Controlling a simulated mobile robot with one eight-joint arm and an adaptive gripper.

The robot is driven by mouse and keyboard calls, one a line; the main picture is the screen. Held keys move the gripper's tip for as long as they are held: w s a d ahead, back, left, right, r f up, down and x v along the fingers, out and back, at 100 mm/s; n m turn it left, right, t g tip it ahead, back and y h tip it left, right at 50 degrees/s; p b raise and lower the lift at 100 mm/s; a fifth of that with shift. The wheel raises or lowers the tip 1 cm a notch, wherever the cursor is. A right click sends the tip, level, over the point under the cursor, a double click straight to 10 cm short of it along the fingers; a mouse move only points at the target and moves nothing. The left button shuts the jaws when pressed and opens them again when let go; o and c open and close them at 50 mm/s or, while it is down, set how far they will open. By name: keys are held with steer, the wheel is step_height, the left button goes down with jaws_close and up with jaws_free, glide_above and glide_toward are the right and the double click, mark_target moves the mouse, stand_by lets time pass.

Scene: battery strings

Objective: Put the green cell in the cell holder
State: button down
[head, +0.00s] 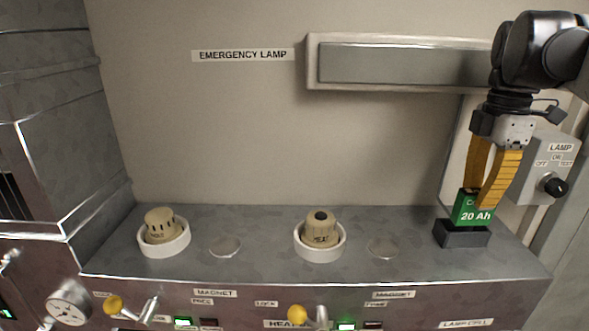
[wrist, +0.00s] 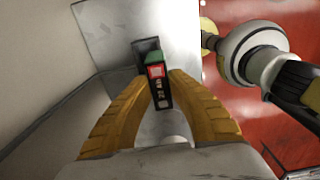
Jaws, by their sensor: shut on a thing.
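The green cell (head: 474,211), marked "20 Ah", is upright at the right end of the grey console. My gripper (head: 478,194) comes down from above with its yellow fingers shut on the cell's upper part. The dark cell holder (head: 461,237) is directly below, and the cell's lower end meets its top. I cannot tell how deep the cell sits in it. In the wrist view the cell (wrist: 157,82) is between the fingertips (wrist: 158,82), with the dark holder (wrist: 147,46) just beyond it.
Two beige knobbed plugs (head: 163,227) (head: 320,231) stand in white rings on the console (head: 275,265). Flat round discs (head: 225,247) (head: 383,248) lie beside them. A lamp switch box (head: 545,170) is on the wall close right of my gripper. The emergency lamp (head: 400,63) is above.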

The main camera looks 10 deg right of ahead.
mark_target(468, 213)
steer(key=shift+w+d+f, duration=0.4)
steer(key=shift+w+f, duration=0.15)
steer(key=shift+w, duration=0.15)
steer(key=shift+w+f+p, duration=0.1)
steer(key=shift+f+p, duration=0.35)
steer(key=shift+f, duration=1.65)
steer(key=c, duration=1.4)
jaws_free()
steer(key=shift+f, duration=0.15)
steer(key=shift+o, duration=0.2)
step_height(468, 213, up, 12)
steer(key=shift+r+b, duration=0.2)
steer(key=shift+b, duration=0.25)
